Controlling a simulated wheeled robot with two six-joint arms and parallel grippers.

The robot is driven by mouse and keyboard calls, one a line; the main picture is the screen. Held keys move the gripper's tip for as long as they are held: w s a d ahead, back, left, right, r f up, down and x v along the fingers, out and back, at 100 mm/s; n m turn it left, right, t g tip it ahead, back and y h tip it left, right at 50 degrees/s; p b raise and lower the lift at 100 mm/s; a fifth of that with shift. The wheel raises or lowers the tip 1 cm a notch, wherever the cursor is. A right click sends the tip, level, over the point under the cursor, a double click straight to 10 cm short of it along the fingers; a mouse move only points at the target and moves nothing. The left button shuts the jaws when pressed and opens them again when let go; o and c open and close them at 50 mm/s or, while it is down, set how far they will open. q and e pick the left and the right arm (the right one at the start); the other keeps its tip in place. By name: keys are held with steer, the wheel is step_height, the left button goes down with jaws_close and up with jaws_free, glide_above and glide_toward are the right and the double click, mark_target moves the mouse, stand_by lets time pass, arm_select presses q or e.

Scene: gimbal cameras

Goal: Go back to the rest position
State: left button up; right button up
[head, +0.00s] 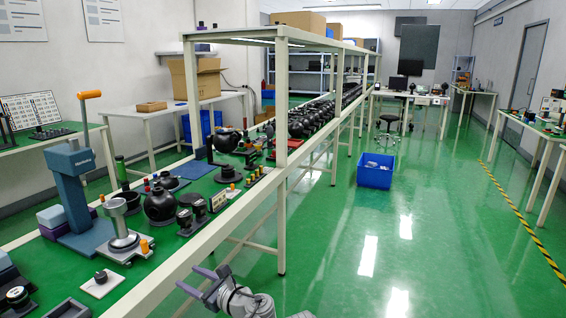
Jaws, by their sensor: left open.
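My left gripper (199,282) shows at the bottom of the head view, left of centre. Its two grey fingers are apart and nothing is between them. It is just to the right of the front edge of the long green-topped workbench (203,238), over the green floor side. I cannot tell whether it touches the bench edge. My right gripper is not in view.
On the bench stand a blue press (72,190) with an orange handle, a silver fixture (120,232) and black spheres (160,205). A bench frame post (282,150) rises ahead. A blue bin (375,171) sits on the floor.

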arm_select(q)
steer(key=s+d+r+n+g+h+p, duration=0.2)
steer(key=s+d+n+g+h+p, duration=0.2)
steer(key=p, duration=0.7)
steer(key=s+d+r+n+g+h+p, duration=0.2)
steer(key=s+d+n+g+h+p, duration=0.3)
steer(key=s+d+n+h+p, duration=0.3)
steer(key=s+d+n+p, duration=0.4)
steer(key=d+n, duration=0.1)
steer(key=n, duration=0.2)
steer(key=shift+s+h, duration=0.3)
steer(key=shift+h, duration=0.1)
